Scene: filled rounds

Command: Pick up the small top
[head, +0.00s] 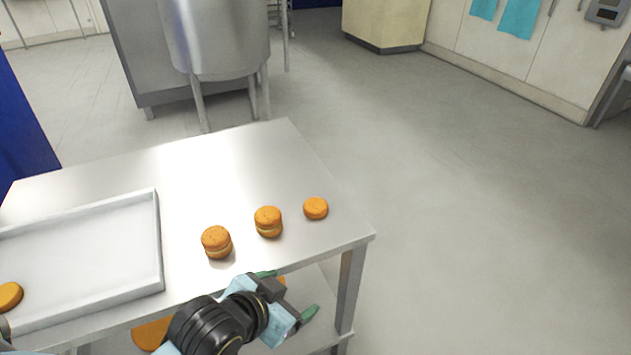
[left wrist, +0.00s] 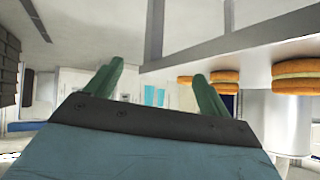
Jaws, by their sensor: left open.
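A small orange-brown round (head: 316,208), apparently the small top, lies alone near the right edge of the steel table. To its left stand two filled rounds, a nearer one (head: 216,242) and a middle one (head: 268,221), each with a pale filling band. My left gripper (head: 287,294) is open and empty, beyond the table's front edge and below the small round in the picture. In the left wrist view its two green fingers (left wrist: 158,75) stand apart with nothing between them; filled rounds (left wrist: 293,78) show at the right.
A pale tray (head: 160,240) covers the left of the steel table (head: 215,165), with another round (head: 9,296) in it. A larger orange-brown piece (head: 150,334) shows on the lower shelf, partly hidden by my arm. The tabletop behind the rounds is clear.

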